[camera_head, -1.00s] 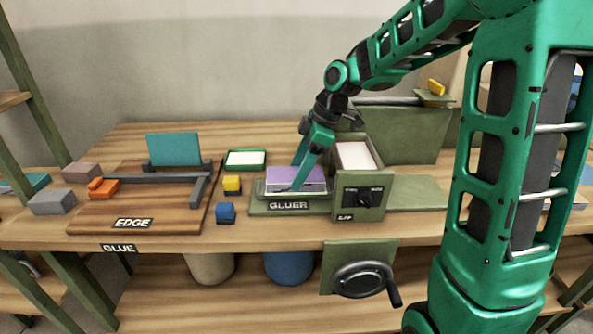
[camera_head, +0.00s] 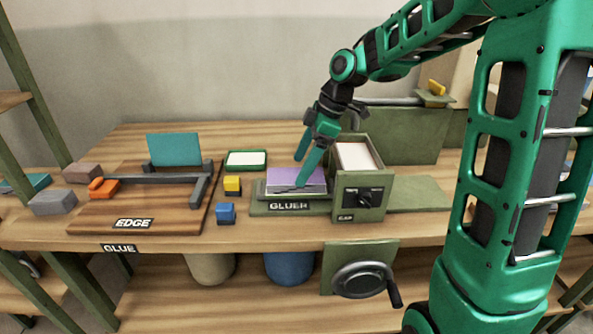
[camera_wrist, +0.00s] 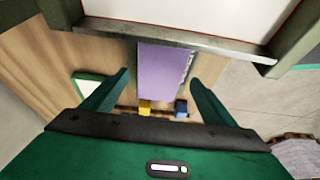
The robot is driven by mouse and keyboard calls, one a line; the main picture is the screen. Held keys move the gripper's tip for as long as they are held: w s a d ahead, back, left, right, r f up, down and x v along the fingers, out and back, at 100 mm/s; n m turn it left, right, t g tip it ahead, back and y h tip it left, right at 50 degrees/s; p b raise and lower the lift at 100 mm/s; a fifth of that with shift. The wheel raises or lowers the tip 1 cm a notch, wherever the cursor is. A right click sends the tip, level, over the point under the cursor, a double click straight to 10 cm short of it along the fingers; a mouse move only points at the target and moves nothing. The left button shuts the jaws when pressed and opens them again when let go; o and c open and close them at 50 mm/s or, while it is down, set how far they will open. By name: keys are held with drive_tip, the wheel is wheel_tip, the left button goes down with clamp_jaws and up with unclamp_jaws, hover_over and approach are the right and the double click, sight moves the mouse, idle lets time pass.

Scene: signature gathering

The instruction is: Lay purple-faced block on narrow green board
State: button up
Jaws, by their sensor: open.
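The purple-faced block (camera_head: 297,177) lies flat, purple side up, at the left end of the gluer on the narrow green board (camera_head: 262,207). In the wrist view its purple face (camera_wrist: 163,72) shows between my spread fingers. My gripper (camera_head: 299,173) is open just above the block. One finger crosses in front of the block in the head view and hides part of it. Whether a finger still touches the block I cannot tell.
The gluer's box with a white-topped tray (camera_head: 357,157) stands right beside the block. A blue cube (camera_head: 226,214), a yellow cube (camera_head: 232,186) and a green-rimmed tray (camera_head: 246,160) are to the left. Farther left is the edge board (camera_head: 90,217).

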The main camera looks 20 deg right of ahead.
drive_tip(key=v, duration=0.9)
drive_tip(key=shift+r, duration=0.2)
